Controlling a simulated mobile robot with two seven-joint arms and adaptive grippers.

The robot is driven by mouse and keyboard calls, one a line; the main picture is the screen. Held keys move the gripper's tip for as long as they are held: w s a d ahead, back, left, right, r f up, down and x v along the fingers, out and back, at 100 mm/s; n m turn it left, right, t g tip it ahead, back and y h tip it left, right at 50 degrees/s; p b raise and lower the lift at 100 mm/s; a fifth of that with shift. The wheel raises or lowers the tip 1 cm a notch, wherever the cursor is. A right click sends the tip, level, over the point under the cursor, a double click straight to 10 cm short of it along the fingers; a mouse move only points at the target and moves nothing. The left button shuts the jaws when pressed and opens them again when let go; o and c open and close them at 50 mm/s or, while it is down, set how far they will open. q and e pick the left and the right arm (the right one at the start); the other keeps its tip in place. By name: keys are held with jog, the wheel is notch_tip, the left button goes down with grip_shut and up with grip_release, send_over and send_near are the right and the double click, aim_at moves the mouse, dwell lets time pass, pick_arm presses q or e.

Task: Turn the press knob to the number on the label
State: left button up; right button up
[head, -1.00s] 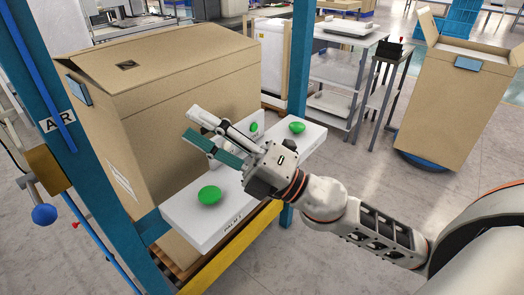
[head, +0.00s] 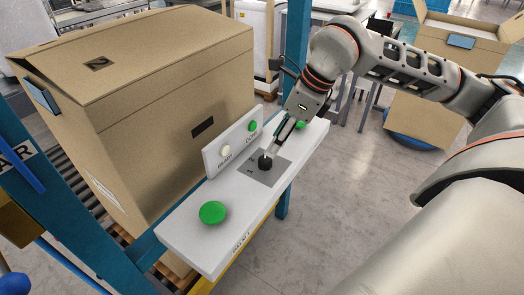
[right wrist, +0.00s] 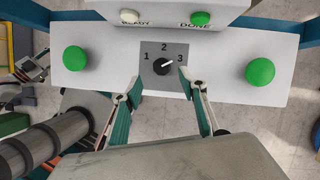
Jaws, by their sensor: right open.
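The press knob (head: 265,162) is a small black dial on a grey plate in the white press panel (head: 190,232). In the right wrist view, the knob (right wrist: 160,67) has the numbers 1, 2 and 3 around it, and its white pointer points toward 3. My right gripper (head: 280,146) comes down from above, close to the knob. In the right wrist view, its open fingers (right wrist: 157,80) stand apart on either side of the knob, with nothing seen held. A dark label (head: 203,127) on the cardboard box carries no number I can read.
Two green buttons (right wrist: 76,59) (right wrist: 260,72) flank the knob. Behind it stands a raised strip with a white READY lamp (head: 226,151) and a green DONE lamp (head: 252,127). The large cardboard box (head: 150,100) stands behind the panel, and a blue post (head: 296,60) beside it.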

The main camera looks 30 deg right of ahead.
aim_at(266, 158)
jog(key=shift+d+b+x, duration=0.2)
jog(key=shift+b+x, duration=0.2)
jog(key=shift+x, duration=3.4)
jog(key=c, duration=1.1)
